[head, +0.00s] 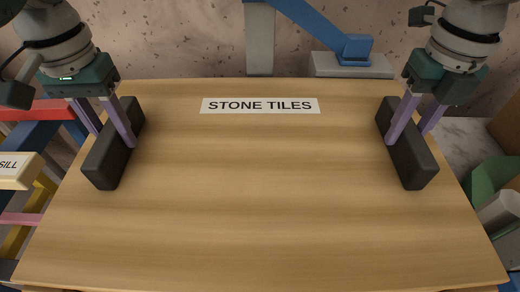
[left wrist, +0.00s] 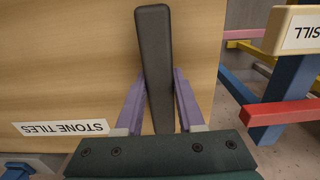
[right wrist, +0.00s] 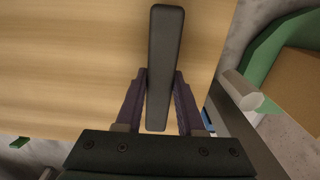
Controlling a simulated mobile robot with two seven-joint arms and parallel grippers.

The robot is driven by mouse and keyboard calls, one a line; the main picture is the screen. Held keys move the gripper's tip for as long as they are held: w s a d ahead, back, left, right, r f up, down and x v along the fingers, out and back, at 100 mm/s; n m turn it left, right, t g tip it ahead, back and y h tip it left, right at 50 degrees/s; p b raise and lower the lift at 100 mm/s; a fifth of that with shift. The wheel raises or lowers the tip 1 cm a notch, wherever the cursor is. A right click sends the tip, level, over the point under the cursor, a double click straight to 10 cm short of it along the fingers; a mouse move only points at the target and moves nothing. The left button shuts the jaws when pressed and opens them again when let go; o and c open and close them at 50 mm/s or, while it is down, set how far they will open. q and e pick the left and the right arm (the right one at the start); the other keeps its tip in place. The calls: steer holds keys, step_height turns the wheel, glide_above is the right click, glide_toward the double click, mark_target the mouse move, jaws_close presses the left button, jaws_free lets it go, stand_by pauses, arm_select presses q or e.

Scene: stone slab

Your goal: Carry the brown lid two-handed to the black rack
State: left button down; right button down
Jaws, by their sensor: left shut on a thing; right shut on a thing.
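The brown lid (head: 260,200) is a wide wooden board with a white STONE TILES label (head: 260,106) near its far edge. It has a black bar handle on each side. My left gripper (head: 113,138) is shut on the left handle (head: 104,168), and the fingers straddle the bar in the left wrist view (left wrist: 153,60). My right gripper (head: 408,136) is shut on the right handle (head: 414,168), likewise in the right wrist view (right wrist: 164,60). The lid looks about level. What lies under it is hidden. I cannot make out the black rack.
On the left are a stand labelled SILL (head: 14,170) and red, blue and yellow bars. A blue beam (head: 310,22) and a grey block (head: 352,65) stand beyond the far edge. A green object (head: 488,180) and a pale cylinder (head: 500,210) are close to the right edge.

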arm_select(q)
steer(key=shift+r, duration=0.15)
arm_select(e)
steer(key=shift+r, duration=0.1)
stand_by(0.7)
